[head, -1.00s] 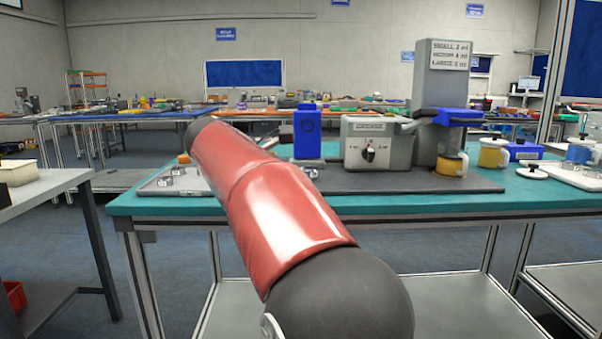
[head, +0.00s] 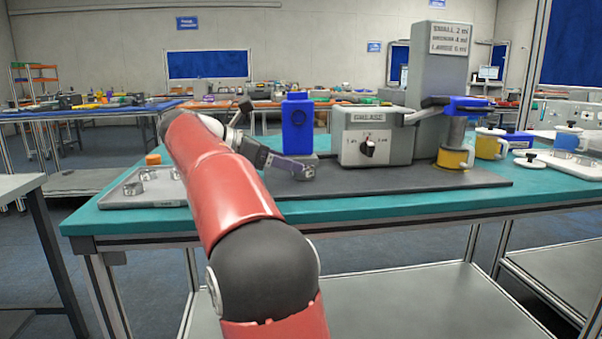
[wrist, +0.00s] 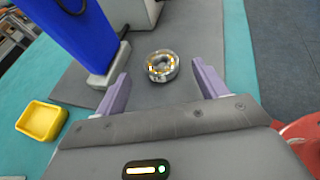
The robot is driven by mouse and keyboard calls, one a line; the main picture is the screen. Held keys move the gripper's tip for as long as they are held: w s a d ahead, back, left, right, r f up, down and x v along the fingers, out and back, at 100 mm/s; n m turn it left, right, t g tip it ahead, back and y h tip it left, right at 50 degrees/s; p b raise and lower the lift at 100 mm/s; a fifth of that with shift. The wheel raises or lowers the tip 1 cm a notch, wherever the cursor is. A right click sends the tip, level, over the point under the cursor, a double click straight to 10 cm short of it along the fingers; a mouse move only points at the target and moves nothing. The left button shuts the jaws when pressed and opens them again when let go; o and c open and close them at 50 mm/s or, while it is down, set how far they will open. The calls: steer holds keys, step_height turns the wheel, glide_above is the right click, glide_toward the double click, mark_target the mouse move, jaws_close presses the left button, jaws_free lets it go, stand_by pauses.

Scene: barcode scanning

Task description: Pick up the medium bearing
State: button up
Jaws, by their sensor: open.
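A silver ring bearing (wrist: 162,66) with yellowish parts lies flat on the dark mat. It also shows beside the fingertips in the head view (head: 305,173). My gripper (wrist: 160,70) is open, with purple fingers to the left and right of the bearing in the wrist view. The bearing lies just ahead, about level with the fingertips, and I see no contact. In the head view the gripper (head: 290,165) points right, low over the mat. Whether this bearing is the medium one cannot be told from its size alone.
A blue upright device (head: 298,125) stands close behind the bearing; in the wrist view it (wrist: 75,35) is left of the fingers. The grease machine (head: 375,137) stands to the right. A tray (head: 135,192) with bearings lies left. The mat (head: 440,178) is clear in front of the machine.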

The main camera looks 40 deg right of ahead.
mark_target(308, 168)
steer(key=x, duration=0.4)
steer(key=shift+s+d+f+b, duration=0.1)
steer(key=shift+d+f+b, duration=0.1)
steer(key=shift+b, duration=0.15)
steer(key=shift+c, duration=0.3)
steer(key=shift+a, duration=0.1)
steer(key=c, duration=1.2)
